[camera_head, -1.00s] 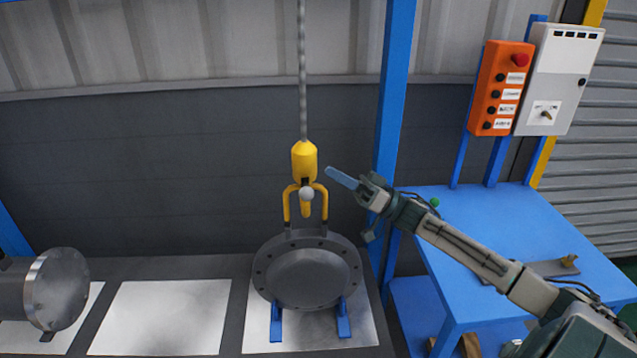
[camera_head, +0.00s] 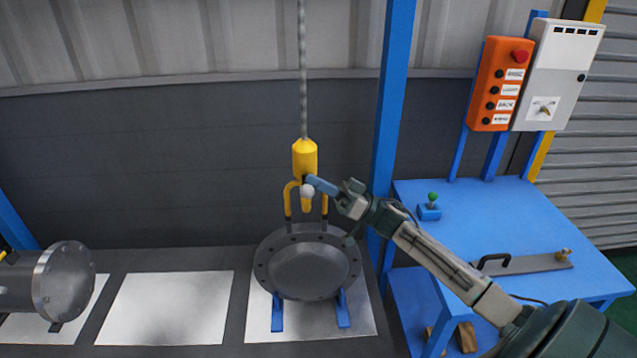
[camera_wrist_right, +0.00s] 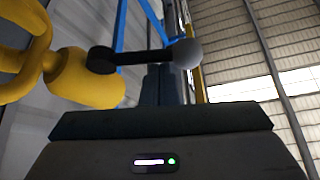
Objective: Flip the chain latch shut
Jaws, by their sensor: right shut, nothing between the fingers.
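A yellow chain hook block (camera_head: 304,158) hangs on a chain (camera_head: 302,70), with yellow hooks below it at the top of the round flanged shell (camera_head: 308,268). The latch lever, with a dark arm and a pale ball knob (camera_head: 307,191), sits on the front of the block. My right gripper (camera_head: 312,182) is shut and empty, its blue fingertips beside the knob on its right; contact is unclear. In the right wrist view the lever's ball (camera_wrist_right: 187,53) and yellow block (camera_wrist_right: 85,78) show beyond my gripper (camera_wrist_right: 160,122). My left gripper is out of view.
The shell stands on blue supports (camera_head: 277,312). Another cylinder (camera_head: 62,282) lies at the left. A blue post (camera_head: 390,120) rises behind my right arm. A blue table (camera_head: 500,225) at the right holds a green-topped joystick (camera_head: 430,208) and a handled bar (camera_head: 525,263).

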